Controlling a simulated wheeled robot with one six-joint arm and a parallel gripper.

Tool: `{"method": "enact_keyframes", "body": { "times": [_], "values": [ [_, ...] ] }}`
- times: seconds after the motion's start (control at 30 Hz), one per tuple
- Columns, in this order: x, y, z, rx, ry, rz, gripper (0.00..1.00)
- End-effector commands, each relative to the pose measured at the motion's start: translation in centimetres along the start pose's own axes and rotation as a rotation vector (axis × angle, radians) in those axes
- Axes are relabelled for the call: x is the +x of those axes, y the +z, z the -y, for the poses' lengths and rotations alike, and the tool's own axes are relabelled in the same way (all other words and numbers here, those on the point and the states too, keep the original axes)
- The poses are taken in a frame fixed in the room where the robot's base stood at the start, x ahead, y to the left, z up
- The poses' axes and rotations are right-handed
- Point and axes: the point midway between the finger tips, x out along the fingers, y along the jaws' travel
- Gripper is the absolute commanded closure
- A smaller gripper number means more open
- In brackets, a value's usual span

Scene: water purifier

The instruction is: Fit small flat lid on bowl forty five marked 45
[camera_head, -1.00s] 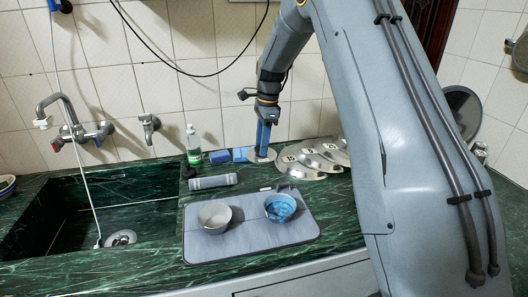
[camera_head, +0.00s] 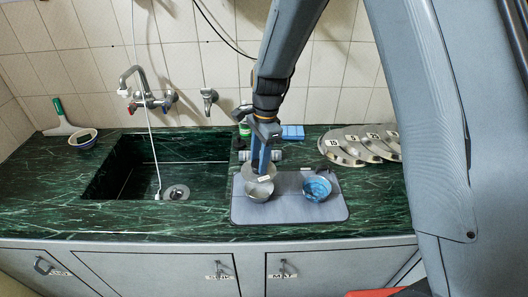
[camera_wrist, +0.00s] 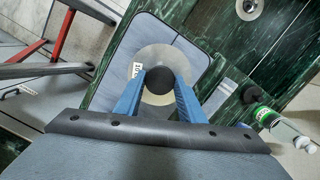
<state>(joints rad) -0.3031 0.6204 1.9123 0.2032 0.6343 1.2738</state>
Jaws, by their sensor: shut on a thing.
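My gripper (camera_head: 261,168) is shut on the black knob (camera_wrist: 160,80) of a flat round metal lid (camera_wrist: 152,57). In the head view the lid (camera_head: 252,170) is over the left pale bowl (camera_head: 259,193), hiding much of its opening. I cannot tell whether lid and rim touch. A white tag (camera_wrist: 137,70) is on the lid, too small to read. The bowl's own marking cannot be read. In the wrist view the lid hides the bowl. A second bowl, blue inside (camera_head: 316,190), stands to the right.
Both bowls stand on a grey board (camera_head: 290,212). Several tagged metal lids (camera_head: 352,150) overlap at the back right. The sink (camera_head: 160,165) is left.

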Motion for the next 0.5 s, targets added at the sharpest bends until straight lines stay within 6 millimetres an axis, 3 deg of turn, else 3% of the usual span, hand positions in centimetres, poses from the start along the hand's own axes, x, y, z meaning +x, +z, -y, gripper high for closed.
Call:
{"method": "enact_keyframes", "body": {
  "times": [0.5],
  "values": [
    [3.2,-0.5,0.1,0.002,0.001,0.000,0.87]
  ]
}}
